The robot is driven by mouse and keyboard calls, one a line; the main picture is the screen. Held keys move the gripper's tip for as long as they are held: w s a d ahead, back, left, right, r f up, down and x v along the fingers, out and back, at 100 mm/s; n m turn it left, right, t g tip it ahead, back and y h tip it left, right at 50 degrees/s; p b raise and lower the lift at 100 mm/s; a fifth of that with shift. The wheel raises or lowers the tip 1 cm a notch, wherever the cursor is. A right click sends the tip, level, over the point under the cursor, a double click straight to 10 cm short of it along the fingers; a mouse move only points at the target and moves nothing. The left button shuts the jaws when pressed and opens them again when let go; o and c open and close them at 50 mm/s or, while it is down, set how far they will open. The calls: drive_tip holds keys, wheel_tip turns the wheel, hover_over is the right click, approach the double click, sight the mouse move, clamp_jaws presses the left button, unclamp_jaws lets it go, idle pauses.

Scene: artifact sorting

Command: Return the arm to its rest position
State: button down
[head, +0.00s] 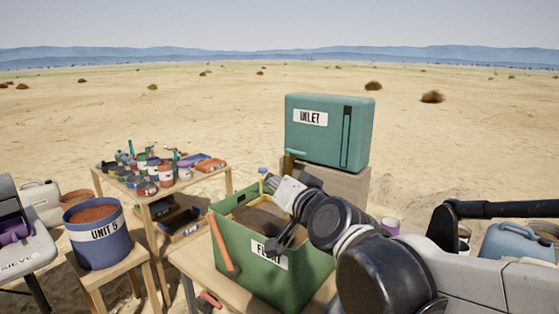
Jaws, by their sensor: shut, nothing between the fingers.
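My arm reaches in from the lower right in the head view, with its wrist over the green bin (225,245). My gripper (277,246) is dark and small, in front of the bin's opening near its front rim, just above the label. It is shut and I see nothing held. I cannot tell whether it touches the rim. The bin's label begins with "FL"; the rest is partly hidden. Brownish material shows inside the bin.
A teal box marked "INLET" (325,140) stands behind the bin. A blue bucket marked "UNIT 5" (100,240) holds reddish soil on a stool at left. A wooden table (215,184) bears several jars and tools. A blue jug (518,243) is at right. Open desert lies beyond.

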drive_tip(key=s+d+f+n+g+h+p, duration=0.1)
drive_tip(key=s+d+f+g+h, duration=0.2)
drive_tip(key=s+d+f, duration=0.4)
drive_tip(key=s+d+f+n+g+h+p, duration=0.1)
drive_tip(key=s+d+f+g+h, duration=0.3)
drive_tip(key=s+d, duration=1)
wheel_tip(320, 180, down, 3)
drive_tip(key=shift+s+f+g+p, duration=0.15)
drive_tip(key=shift+g+p, duration=0.2)
drive_tip(key=shift+g, duration=0.25)
